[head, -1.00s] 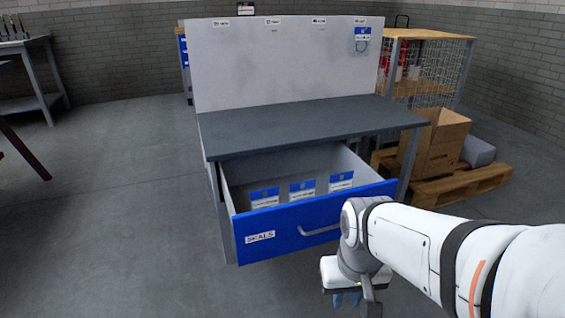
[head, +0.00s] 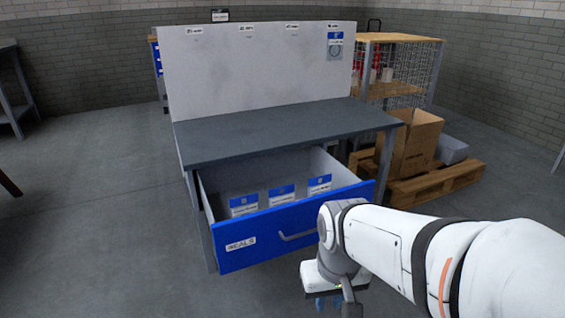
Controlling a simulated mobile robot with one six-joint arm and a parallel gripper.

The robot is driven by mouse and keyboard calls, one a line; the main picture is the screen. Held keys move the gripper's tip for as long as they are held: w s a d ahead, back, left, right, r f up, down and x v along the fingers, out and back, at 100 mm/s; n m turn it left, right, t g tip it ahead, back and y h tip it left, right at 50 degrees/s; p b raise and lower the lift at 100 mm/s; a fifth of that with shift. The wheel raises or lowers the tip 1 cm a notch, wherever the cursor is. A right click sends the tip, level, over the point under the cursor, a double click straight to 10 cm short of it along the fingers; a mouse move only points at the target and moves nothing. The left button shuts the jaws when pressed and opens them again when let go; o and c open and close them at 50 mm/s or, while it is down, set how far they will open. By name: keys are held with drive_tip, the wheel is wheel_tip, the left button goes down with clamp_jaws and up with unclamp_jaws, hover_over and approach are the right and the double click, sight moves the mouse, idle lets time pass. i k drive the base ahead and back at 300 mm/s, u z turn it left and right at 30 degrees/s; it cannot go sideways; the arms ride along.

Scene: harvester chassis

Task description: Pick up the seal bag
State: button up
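Three seal bags with blue tops and white labels stand in a row in the open drawer: a left one (head: 243,205), a middle one (head: 281,195) and a right one (head: 319,184). The blue drawer front (head: 262,240) carries a label reading SEALS and a grey handle. Another bag with a blue top (head: 335,44) hangs on the upright panel at the back. My gripper (head: 329,303) hangs low in front of the drawer, outside it and below its handle. Its blue fingertips are small and partly hidden, so its opening is unclear.
The grey bench top (head: 280,132) overhangs the back of the drawer. To the right stand a cardboard box (head: 408,145) on a wooden pallet (head: 437,183) and a wire-mesh cage shelf (head: 412,70). The floor left of the bench is clear.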

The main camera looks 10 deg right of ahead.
sight(314, 188)
drive_tip(key=u, duration=0.1)
drive_tip(key=k, duration=0.45)
drive_tip(key=z, duration=0.65)
drive_tip(key=i, duration=1.35)
drive_tip(key=u, duration=0.45)
